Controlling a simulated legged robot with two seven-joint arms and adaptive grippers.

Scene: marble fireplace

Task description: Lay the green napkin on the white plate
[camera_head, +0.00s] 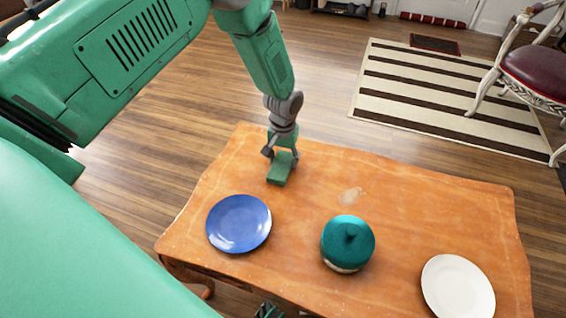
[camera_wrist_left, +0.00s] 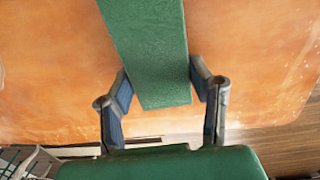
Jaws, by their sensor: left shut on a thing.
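The green napkin (camera_head: 279,171) is a folded strip near the back left of the wooden table. It also shows in the left wrist view (camera_wrist_left: 150,50), between the fingers. My left gripper (camera_head: 282,154) points down and is shut on the napkin's near end in the left wrist view (camera_wrist_left: 160,82). I cannot tell whether the napkin touches the tabletop. The white plate (camera_head: 457,288) lies at the table's front right, well apart from the gripper, and looks empty.
A blue plate (camera_head: 239,223) lies at the table's left. A teal lidded pot (camera_head: 347,243) stands between the two plates. The table (camera_head: 420,205) is bare behind the pot and toward the right. A chair (camera_head: 535,75) stands on the floor beyond.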

